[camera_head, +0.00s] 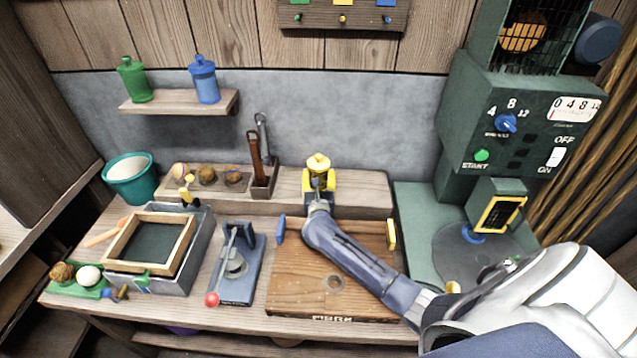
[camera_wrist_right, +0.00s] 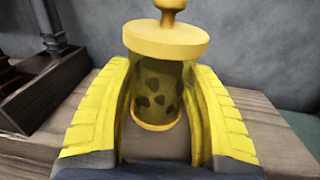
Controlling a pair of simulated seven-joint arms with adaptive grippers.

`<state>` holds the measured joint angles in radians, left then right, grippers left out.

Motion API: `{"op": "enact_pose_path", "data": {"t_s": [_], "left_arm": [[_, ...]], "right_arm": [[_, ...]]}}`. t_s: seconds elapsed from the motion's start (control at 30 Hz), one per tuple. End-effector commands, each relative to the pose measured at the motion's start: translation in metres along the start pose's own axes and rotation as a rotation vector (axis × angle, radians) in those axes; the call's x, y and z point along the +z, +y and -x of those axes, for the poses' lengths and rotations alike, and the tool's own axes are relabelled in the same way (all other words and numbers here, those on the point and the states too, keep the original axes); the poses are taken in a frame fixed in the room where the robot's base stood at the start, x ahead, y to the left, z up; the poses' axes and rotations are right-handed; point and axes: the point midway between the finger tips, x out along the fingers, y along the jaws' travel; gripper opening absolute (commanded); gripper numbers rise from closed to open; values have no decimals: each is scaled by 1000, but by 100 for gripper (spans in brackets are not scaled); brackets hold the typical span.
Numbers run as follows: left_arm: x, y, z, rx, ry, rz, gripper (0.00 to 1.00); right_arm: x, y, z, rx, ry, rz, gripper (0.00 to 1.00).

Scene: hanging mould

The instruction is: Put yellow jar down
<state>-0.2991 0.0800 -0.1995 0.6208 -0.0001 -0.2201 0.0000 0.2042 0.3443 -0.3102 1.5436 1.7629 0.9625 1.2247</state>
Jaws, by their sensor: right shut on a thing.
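The yellow jar (camera_head: 318,161) has a flat yellow lid with a knob and a see-through body with dark pieces inside. In the right wrist view the jar (camera_wrist_right: 160,85) stands upright between the two yellow fingers of my right gripper (camera_wrist_right: 160,120), which is shut on it. In the head view my right gripper (camera_head: 319,186) is at the raised wooden ledge (camera_head: 365,194) at the back of the bench. I cannot tell whether the jar's base touches the ledge. My left gripper is not in view.
A tool holder (camera_head: 262,188) stands left of the jar on the ledge. A wall shelf (camera_head: 180,103) holds a green bottle (camera_head: 134,80) and a blue bottle (camera_head: 204,80). A wooden board (camera_head: 300,275) lies in front; a green machine (camera_head: 500,130) stands right. The ledge right of the jar is clear.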

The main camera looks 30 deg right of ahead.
Motion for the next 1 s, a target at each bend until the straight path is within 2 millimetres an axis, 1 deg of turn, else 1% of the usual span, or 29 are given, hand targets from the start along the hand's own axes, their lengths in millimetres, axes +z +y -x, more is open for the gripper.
{"op": "enact_pose_path", "data": {"t_s": [0.1,0.2,0.7,0.73,0.9,1.0], "left_arm": [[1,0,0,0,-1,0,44],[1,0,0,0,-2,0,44],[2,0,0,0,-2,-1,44],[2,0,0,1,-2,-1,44],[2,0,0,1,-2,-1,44],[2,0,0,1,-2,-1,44]], "right_arm": [[-14,0,-1,-1,0,2,12],[-22,0,0,-1,0,1,12],[-27,0,0,0,-1,0,12],[-28,0,0,0,0,0,60],[-28,0,0,0,0,0,78],[-28,0,0,0,0,0,78]]}}
